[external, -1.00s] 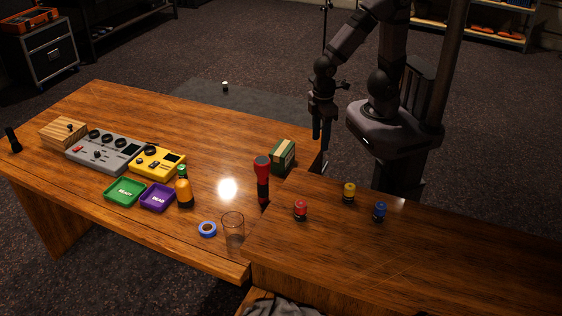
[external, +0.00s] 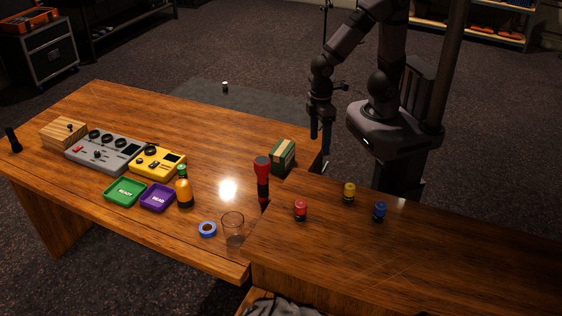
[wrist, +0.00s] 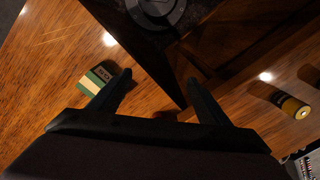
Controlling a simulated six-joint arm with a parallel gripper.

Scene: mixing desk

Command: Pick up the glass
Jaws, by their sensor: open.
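The clear glass (external: 233,229) stands upright near the front edge of the left table, close to where the two tables meet, in the external view. I do not see it in the wrist view. My gripper (external: 321,143) hangs at the far side of the tables, behind the green box, well away from the glass. In the wrist view its two fingers (wrist: 160,92) are spread apart with nothing between them.
A red-topped flashlight (external: 262,178) and a blue tape roll (external: 207,229) stand near the glass. The green box (external: 283,155) is at the table's far edge. Red (external: 300,210), yellow (external: 349,192) and blue (external: 380,211) cylinders stand on the right table. An orange bottle (external: 184,188) is further left.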

